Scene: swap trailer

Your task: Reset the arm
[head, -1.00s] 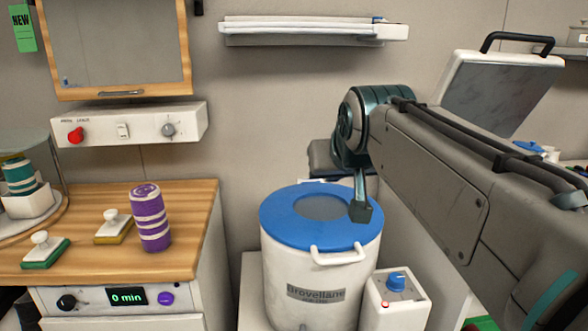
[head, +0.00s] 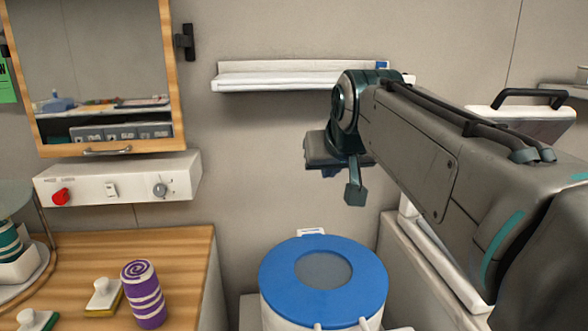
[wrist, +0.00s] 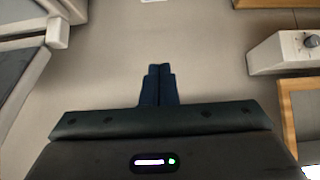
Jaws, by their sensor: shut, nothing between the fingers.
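My gripper shows in the wrist view (wrist: 158,84), where its two dark fingers are together with nothing between them. In the head view my arm reaches in from the right. Its wrist end hangs in front of the wall, below the white shelf and above the blue-lidded drum (head: 278,290). The fingers are hard to make out in the head view. My gripper touches nothing that I can see.
A wooden counter (head: 180,255) at the left holds a purple striped roll (head: 143,295) and white-knobbed blocks. Above it are a white control panel (head: 120,190) and a wood-framed cabinet (head: 100,75). A white shelf (head: 280,83) is on the wall. A black-handled lid (head: 525,120) is behind my arm.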

